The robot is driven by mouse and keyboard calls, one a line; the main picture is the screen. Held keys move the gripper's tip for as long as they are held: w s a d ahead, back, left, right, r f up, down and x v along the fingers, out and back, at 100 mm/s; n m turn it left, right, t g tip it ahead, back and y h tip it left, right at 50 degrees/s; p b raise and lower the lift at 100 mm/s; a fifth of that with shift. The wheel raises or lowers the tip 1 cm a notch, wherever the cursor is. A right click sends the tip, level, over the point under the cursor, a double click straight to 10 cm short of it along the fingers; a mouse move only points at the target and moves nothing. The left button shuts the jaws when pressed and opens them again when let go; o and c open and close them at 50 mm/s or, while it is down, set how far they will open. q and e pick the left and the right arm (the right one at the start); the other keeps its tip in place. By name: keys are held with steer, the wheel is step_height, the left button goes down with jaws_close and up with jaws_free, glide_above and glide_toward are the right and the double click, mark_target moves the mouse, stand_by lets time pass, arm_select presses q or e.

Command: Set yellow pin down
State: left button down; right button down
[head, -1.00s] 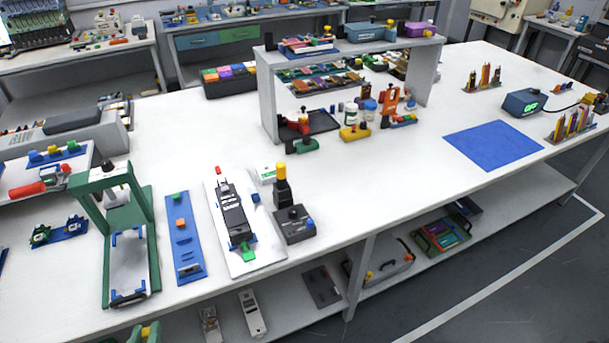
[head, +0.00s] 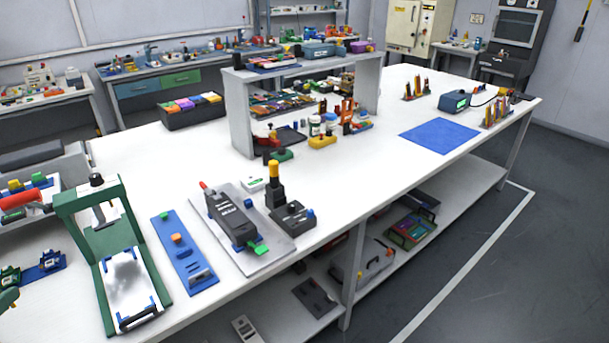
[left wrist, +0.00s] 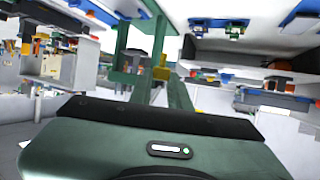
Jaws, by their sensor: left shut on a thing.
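The left wrist view shows my left gripper (left wrist: 160,80), with green fingers shut on a small yellow piece, the yellow pin (left wrist: 162,73). Most of the pin is hidden between the fingers, and I cannot tell whether it touches anything below. My right gripper is in neither view.
The white bench carries a green press frame (head: 101,255), a blue strip (head: 184,252), a dark device on a grey plate (head: 232,218) and a yellow-capped black post (head: 274,185). A blue mat (head: 439,135) lies clear at the right.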

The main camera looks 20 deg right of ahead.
arm_select(q)
steer(key=w+a+r+y, duration=0.1)
steer(key=a+r, duration=0.3)
steer(key=shift+a+n, duration=0.2)
steer(key=shift+n, duration=0.2)
steer(key=shift+w, duration=0.1)
step_height(320, 180, down, 15)
steer(key=shift+f+b, duration=0.2)
steer(key=shift+b, duration=1.05)
steer(key=shift+f, duration=2.4)
